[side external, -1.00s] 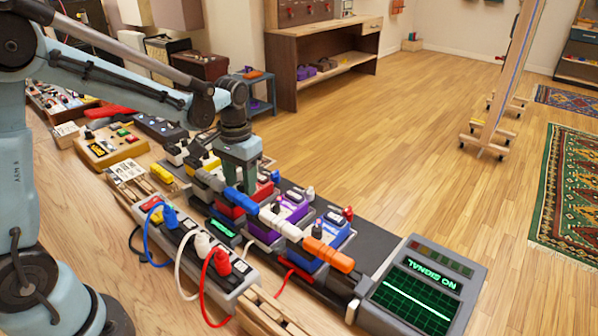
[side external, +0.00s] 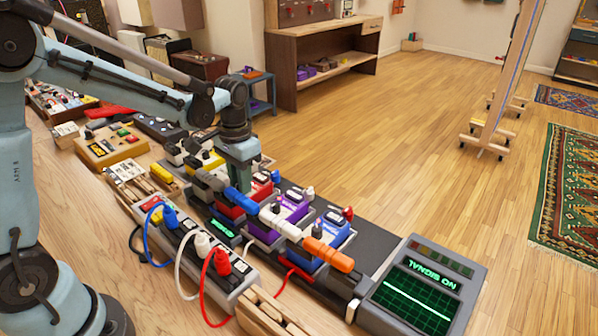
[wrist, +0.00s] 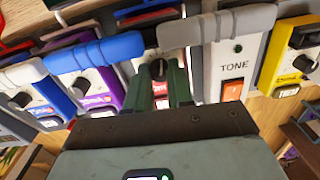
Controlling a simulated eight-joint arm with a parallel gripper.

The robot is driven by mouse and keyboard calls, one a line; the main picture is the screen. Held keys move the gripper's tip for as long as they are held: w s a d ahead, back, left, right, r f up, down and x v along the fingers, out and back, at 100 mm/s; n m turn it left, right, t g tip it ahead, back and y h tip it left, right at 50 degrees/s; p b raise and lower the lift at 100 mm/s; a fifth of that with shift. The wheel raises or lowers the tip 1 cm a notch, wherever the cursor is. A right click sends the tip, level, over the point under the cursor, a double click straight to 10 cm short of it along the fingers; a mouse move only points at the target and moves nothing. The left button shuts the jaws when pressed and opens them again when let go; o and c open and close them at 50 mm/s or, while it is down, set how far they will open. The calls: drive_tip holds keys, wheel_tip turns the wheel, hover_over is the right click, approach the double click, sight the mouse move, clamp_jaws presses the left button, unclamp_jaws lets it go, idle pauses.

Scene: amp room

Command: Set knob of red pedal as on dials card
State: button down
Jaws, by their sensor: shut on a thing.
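The red pedal (side external: 222,208) stands in the row of pedals on the dark board, left of the purple pedal in the side view. Its white face with a red label (wrist: 161,88) shows between my fingers in the wrist view. Its black knob (wrist: 157,69) sits between the fingertips. My gripper (side external: 243,187) points down over the red pedal and is shut on the knob; in the wrist view its green fingers (wrist: 158,76) flank it. The knob's pointer is too small to read. A pale card with dark marks (side external: 127,172) stands behind left; whether it is the dials card is unclear.
Purple (side external: 287,208) and blue (side external: 328,237) pedals stand close by, with thick patch plugs between them. A white TONE pedal (wrist: 232,62) is beside the red one. A power strip (side external: 190,243) with cables lies in front. A screen (side external: 420,290) shows NO SIGNAL, inverted.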

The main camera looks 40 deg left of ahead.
drive_tip(key=m, duration=0.6)
drive_tip(key=shift+m, duration=0.3)
idle(0.5)
drive_tip(key=c, duration=1)
unclamp_jaws()
